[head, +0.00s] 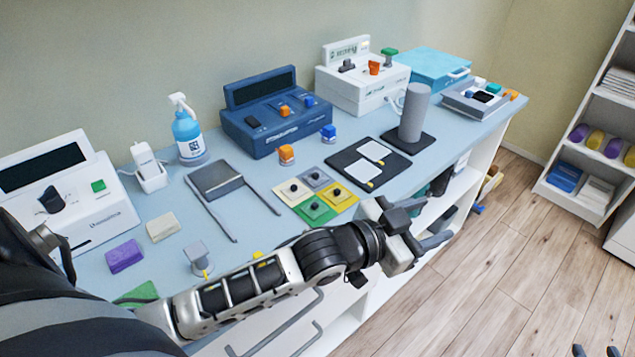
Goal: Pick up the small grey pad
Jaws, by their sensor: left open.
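Another grey square (315,178) with a black knob lies in a group of coloured squares farther back; I cannot tell for certain which one the task names. My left gripper (425,222) is open and empty at the counter's front edge, right of both grey pieces. Only the two dark fingertips of my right gripper (595,351) show at the bottom right, apart, over the floor.
A purple sponge (124,255), a beige sponge (162,226) and a green pad (137,295) lie near the first pad. A grey frame (214,179), spray bottle (188,134), blue device (270,125) and upright grey cylinder (414,112) stand farther back. Floor at right is clear.

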